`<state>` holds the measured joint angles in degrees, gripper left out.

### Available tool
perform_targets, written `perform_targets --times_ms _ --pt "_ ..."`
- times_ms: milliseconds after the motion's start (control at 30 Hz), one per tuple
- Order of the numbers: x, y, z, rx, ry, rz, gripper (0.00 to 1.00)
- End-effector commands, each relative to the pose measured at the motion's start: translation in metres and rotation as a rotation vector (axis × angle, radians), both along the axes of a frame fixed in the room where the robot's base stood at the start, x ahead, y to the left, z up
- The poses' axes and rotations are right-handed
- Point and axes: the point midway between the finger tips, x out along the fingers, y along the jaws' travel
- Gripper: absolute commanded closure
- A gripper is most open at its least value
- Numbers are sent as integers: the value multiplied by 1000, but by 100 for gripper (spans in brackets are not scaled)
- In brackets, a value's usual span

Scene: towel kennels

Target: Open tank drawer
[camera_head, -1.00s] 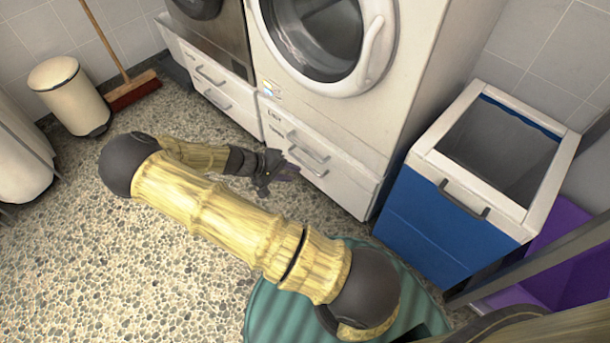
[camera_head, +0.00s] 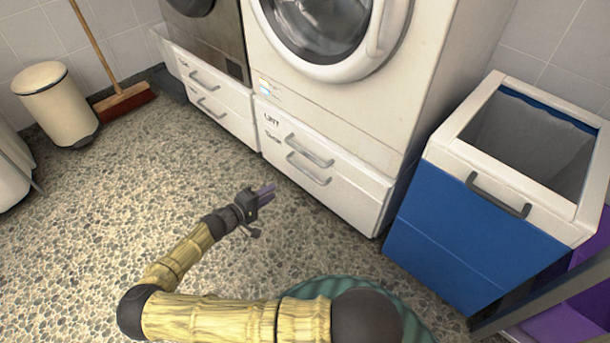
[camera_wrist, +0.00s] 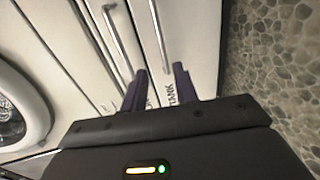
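The tank drawer (camera_head: 300,192) is the lower white drawer front under the right-hand washer, and it looks closed. Its metal handle (camera_head: 308,169) is a horizontal bar. In the wrist view the TANK label (camera_wrist: 172,92) shows by the right finger, with the tank handle (camera_wrist: 160,35) beyond the fingertips. My gripper (camera_head: 265,191) is over the floor in front of the drawers, left of the handle and apart from it. In the wrist view its two purple fingers (camera_wrist: 160,75) are spread with nothing between them.
The lint drawer (camera_head: 345,156) sits just above, with a similar handle. A blue bin with a white rim (camera_head: 450,240) stands to the right. A broom (camera_head: 125,100) and a cream bin (camera_head: 58,105) are at the back left.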

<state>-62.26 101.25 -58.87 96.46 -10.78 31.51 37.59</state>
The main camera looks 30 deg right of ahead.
Motion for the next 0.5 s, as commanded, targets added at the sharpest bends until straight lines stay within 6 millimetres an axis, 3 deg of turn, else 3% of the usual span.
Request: perform_targets --times_ms 267,500 --pt "2 -8 -3 1 1 -3 71" --pt "13 -41 -11 0 1 -5 71"
